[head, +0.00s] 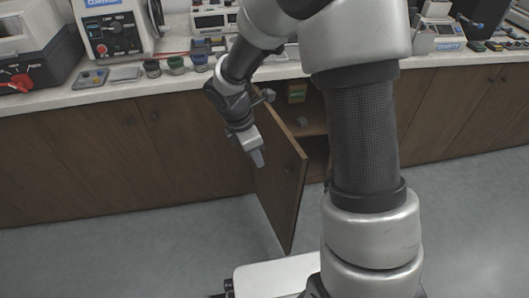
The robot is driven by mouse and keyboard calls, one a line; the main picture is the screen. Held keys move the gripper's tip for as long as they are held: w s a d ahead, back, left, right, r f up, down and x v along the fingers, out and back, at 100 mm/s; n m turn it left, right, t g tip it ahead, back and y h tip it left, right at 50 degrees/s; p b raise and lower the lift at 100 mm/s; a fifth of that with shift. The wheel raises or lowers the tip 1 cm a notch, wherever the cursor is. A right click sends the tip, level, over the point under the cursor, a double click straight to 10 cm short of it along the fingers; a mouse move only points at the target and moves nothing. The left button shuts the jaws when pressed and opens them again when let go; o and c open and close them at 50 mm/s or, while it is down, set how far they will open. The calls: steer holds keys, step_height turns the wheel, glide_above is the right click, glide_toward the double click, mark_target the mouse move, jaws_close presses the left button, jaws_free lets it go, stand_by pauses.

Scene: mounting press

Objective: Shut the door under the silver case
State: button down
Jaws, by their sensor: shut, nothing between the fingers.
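A brown wooden cabinet door (284,196) stands open below the counter, swung out toward me. Its hinged side is at the left of the opening and its free edge is nearer to me. The open cabinet (313,129) shows a shelf to the right of the door, partly hidden by my arm. My gripper (258,158) is shut and empty, pointing down on the left, outer side of the door. Its tips overlap the door in the picture; I cannot tell whether they touch. I cannot clearly identify the silver case; my arm hides part of the counter above.
The light counter (120,95) holds machines, including a white unit with a red knob (110,30), and small jars (175,65). A small yellow-green box (297,92) is inside the cabinet. Other cabinet doors (70,150) are shut. Grey floor (180,250) at left is clear.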

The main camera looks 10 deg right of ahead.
steer(key=w+d+f+b, duration=0.1)
steer(key=d+f+b, duration=0.2)
steer(key=d+f, duration=0.3)
step_height(320, 180, down, 2)
steer(key=shift+f, duration=0.25)
steer(key=shift+w+d, duration=0.1)
steer(key=shift+d, duration=0.05)
